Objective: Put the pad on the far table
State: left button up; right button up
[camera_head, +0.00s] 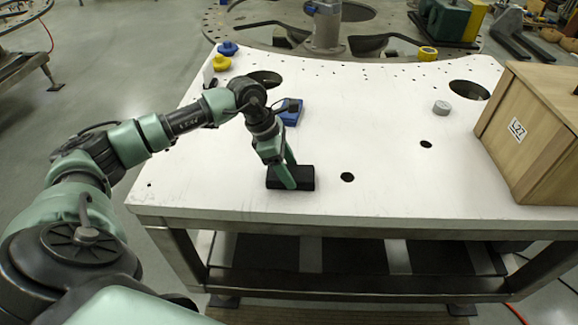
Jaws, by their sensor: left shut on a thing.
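The pad, a black rectangular block (304,178), is at the front middle of the white table (390,165). My left gripper (284,176) points down with its green fingers closed on the pad. The fingers cover part of the pad. I cannot tell whether the pad rests on the white top or is slightly lifted. Behind the white table is a round, holed metal plate (225,22); another table (22,66) is at the far left. I cannot tell which one is called the far table. My right gripper is not in view.
A wooden crate (545,120) marked L27 stands at the right. A blue device (290,108), a grey puck (441,107), yellow knob (221,62) and blue knob (228,47) are on the white top, which has several holes. The middle is mostly clear.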

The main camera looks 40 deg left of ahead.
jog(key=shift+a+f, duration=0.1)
pick_arm(q)
jog(key=shift+f+b, duration=0.2)
jog(key=shift+b, duration=0.1)
jog(key=o, duration=1.1)
jog(key=shift+o, duration=1.1)
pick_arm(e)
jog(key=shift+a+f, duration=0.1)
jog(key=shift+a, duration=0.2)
pick_arm(q)
jog(key=shift+r, duration=0.1)
jog(key=shift+r+p, duration=0.2)
jog(key=shift+p, duration=0.15)
jog(key=shift+a+r, duration=0.15)
jog(key=shift+r, duration=0.05)
jog(key=b+v, duration=0.3)
jog(key=v, duration=0.8)
jog(key=shift+r+b, duration=0.2)
jog(key=shift+b, duration=0.1)
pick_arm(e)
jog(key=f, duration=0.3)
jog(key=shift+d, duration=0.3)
pick_arm(q)
jog(key=shift+s, duration=0.15)
